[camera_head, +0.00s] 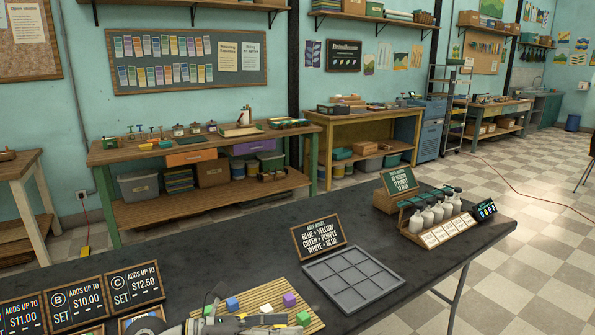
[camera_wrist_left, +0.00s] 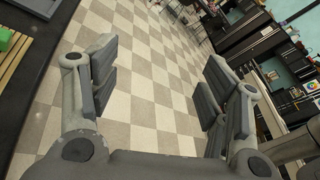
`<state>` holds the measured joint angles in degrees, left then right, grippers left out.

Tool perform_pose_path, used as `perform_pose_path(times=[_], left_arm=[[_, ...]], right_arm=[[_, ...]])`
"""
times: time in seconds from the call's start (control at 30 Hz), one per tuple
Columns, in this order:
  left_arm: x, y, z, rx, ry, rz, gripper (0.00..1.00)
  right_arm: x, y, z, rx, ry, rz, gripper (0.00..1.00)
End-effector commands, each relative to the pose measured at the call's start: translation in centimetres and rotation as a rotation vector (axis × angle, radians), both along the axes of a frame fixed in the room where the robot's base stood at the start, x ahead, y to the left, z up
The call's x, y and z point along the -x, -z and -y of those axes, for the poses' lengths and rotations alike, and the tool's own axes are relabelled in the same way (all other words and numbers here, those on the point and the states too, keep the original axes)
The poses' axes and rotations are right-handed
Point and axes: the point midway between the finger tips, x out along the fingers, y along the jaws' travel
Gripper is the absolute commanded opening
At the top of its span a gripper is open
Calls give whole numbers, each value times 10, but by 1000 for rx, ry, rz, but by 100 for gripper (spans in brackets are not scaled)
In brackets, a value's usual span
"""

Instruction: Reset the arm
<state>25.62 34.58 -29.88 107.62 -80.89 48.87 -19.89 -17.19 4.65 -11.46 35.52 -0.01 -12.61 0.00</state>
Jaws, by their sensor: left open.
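My left gripper (camera_wrist_left: 160,62) is open in the wrist view, with nothing between its fingers and the checkered floor showing beyond them. In the head view my left arm and gripper (camera_head: 262,324) come in low at the bottom edge, over the front of the slatted wooden board (camera_head: 262,296). My right gripper is not in view.
An empty grey compartment tray (camera_head: 352,277) lies right of the board, with a colour-pair sign (camera_head: 318,235) behind it. Price signs (camera_head: 133,286) stand at left. A rack of pump bottles (camera_head: 432,218) stands at right. The dark tabletop (camera_head: 210,262) is bare behind the board.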

Motion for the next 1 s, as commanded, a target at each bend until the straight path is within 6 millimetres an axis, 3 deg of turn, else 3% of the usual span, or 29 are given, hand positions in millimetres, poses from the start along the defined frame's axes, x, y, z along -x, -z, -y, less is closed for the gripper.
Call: perform_pose_path(times=[0.1, 0.23, 0.33, 0.43, 0.57, 0.73, 0.87, 1.0], left_arm=[[0, -40, 9, 309, -120, -99, 70], [-11, -73, -10, 628, -286, -242, 70], [-22, -83, -38, 856, -431, -376, 70], [-31, -75, -74, 1065, -594, -529, 70], [-34, -41, -122, 1301, -828, -748, 70], [-12, 36, -173, 1537, -1173, -1062, 70], [31, 104, -195, 1649, -1462, -1317, 70], [92, 162, -200, 1688, -1756, -1563, 70]], right_arm=[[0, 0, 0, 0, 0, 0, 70], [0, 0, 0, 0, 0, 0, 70], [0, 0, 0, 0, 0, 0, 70], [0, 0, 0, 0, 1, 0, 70], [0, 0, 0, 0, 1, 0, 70], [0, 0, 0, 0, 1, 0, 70], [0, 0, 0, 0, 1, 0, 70], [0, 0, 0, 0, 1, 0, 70]])
